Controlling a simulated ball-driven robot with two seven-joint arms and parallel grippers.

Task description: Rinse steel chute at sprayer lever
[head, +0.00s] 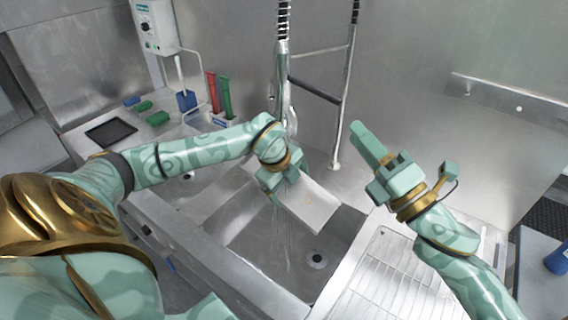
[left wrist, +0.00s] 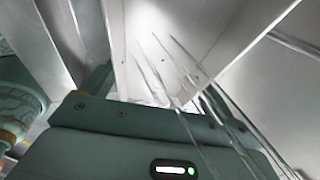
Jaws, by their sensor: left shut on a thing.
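My left gripper (head: 282,182) is shut on the steel chute (head: 308,204), a pale metal trough held tilted over the sink basin (head: 240,222). In the left wrist view the chute (left wrist: 205,35) rises from the jaws, and clear water streaks cross in front of it. Thin streams fall below the chute in the head view. The sprayer (head: 283,75) hangs on its hose just behind my left wrist; its lever and nozzle are mostly hidden by my arm. My right gripper (head: 372,150) is raised to the right of the chute, apart from it; its jaw gap is unclear.
A wire drying rack (head: 385,285) lies on the right drainboard. A steel pipe with a dark bar (head: 315,90) stands behind the sink. The drain (head: 316,259) shows uncovered.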

